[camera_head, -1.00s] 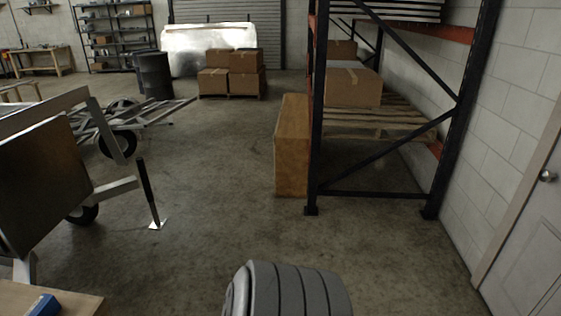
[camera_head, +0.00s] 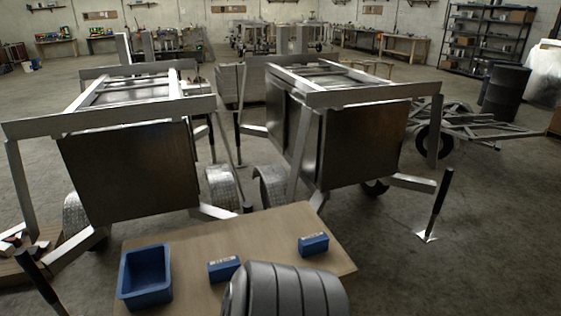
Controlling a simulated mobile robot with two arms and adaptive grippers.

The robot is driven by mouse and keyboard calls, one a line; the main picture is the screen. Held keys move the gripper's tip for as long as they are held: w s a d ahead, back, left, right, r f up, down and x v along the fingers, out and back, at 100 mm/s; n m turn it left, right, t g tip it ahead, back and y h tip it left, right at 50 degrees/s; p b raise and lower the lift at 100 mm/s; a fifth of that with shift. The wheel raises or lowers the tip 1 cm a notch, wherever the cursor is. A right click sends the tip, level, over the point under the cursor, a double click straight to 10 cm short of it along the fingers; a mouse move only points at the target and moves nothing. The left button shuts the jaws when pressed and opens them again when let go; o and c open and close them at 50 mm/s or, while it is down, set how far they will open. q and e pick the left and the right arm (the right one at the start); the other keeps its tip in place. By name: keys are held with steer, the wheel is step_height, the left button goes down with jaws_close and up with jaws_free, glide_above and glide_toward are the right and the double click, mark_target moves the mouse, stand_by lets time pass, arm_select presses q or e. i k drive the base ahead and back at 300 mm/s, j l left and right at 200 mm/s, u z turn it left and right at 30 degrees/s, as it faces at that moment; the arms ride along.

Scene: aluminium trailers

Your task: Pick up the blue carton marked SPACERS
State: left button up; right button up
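Two small blue cartons lie on a wooden table (camera_head: 275,232) in front of me. One blue carton (camera_head: 313,245) is near the table's right side. The other blue carton (camera_head: 223,269) is left of it, nearer to me. Both have pale lettering on top, too small to read, so I cannot tell which is marked SPACERS. An open blue bin (camera_head: 145,275) stands at the table's left and looks empty. A grey ribbed part of my own body hides the table's near middle. Neither gripper is in view.
Two aluminium trailers stand behind the table, one at left (camera_head: 130,165) and one at right (camera_head: 355,140). A black jack post (camera_head: 439,205) stands on the floor at right. The floor at lower right is clear. Shelving (camera_head: 488,42) and a black drum (camera_head: 505,95) are farther back.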

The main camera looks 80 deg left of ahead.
mark_target(313, 244)
steer(key=u, duration=2.45)
